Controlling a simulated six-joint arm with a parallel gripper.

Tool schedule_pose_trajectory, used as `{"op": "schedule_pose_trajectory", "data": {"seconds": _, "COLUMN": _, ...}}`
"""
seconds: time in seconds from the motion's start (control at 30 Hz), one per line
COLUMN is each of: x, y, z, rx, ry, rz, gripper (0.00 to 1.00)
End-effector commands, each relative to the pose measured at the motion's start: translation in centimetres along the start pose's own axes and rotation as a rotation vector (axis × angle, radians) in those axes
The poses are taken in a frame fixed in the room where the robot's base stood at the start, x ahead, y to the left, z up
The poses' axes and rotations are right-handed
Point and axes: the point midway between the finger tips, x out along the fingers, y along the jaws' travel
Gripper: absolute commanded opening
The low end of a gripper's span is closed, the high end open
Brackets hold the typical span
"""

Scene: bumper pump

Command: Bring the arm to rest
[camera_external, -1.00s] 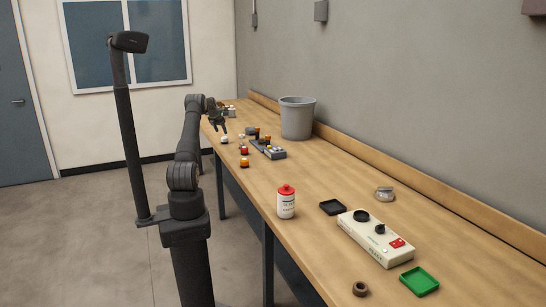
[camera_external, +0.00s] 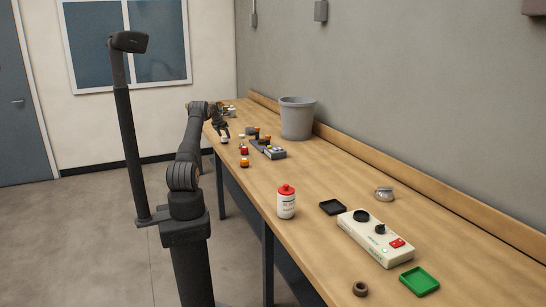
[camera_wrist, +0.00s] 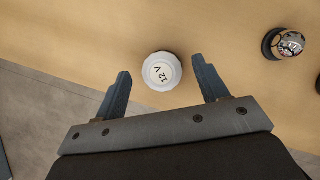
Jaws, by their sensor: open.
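My gripper (camera_external: 221,133) is at the far end of the bench, low over its left edge. In the wrist view my gripper (camera_wrist: 162,78) is open, with its two dark fingers wide apart. A white round cap marked "12 V" (camera_wrist: 162,71) shows between the fingertips, nearer the left one, with a gap on both sides. The same white cap (camera_external: 225,141) shows just below my gripper in the external view. I cannot tell how high the fingers are above it.
The wooden bench (camera_external: 320,235) holds small orange and red-topped parts (camera_external: 244,162), a grey bin (camera_external: 297,118), a red-capped bottle (camera_external: 286,203), a control box (camera_external: 374,239) and a green tray (camera_external: 419,281). A shiny round part (camera_wrist: 290,43) lies right of the cap.

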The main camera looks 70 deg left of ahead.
Motion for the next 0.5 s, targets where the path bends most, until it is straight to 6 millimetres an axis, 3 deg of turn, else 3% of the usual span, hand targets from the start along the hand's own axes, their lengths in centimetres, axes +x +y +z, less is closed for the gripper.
{"op": "schedule_pose_trajectory", "data": {"seconds": 0.07, "x": -1.4, "y": 0.0, "z": 0.6, "rx": -0.001, "ry": 0.001, "rz": -0.001, "gripper": 0.67}}
{"op": "schedule_pose_trajectory", "data": {"seconds": 0.5, "x": -5.1, "y": -7.2, "z": 2.4, "rx": 0.001, "ry": 0.004, "rz": -0.003, "gripper": 0.67}}
